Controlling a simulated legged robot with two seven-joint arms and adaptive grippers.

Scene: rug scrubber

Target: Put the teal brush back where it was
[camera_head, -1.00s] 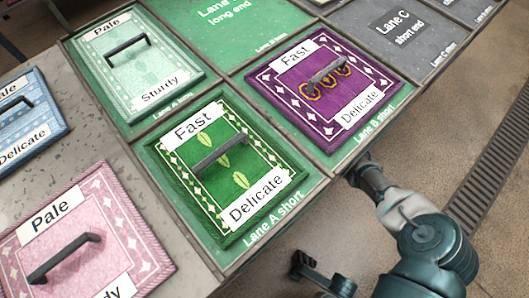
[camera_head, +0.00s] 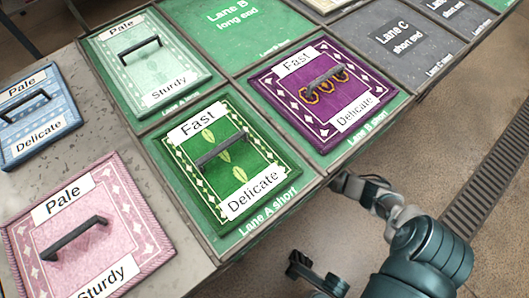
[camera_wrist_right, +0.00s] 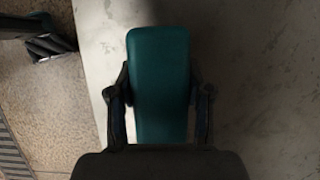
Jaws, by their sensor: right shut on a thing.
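The teal brush (camera_wrist_right: 160,85) shows in the right wrist view as a smooth teal block, upright in the picture. My right gripper (camera_wrist_right: 160,97) is shut on it, one finger at each side. Below them is a pale stone surface (camera_wrist_right: 255,90); whether the brush touches it I cannot tell. The head view shows neither the brush nor my right gripper. A gripper that I take to be my left (camera_head: 318,226) is at the lower right there, over the floor beside the table edge. Its fingers are spread, with nothing between them.
The head view shows a green rug (camera_head: 225,160), a purple rug (camera_head: 350,120), a mint rug (camera_head: 160,78), a pink rug (camera_head: 125,235) and a blue rug (camera_head: 45,140), all with handles. A floor drain (camera_head: 497,170) runs at right.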

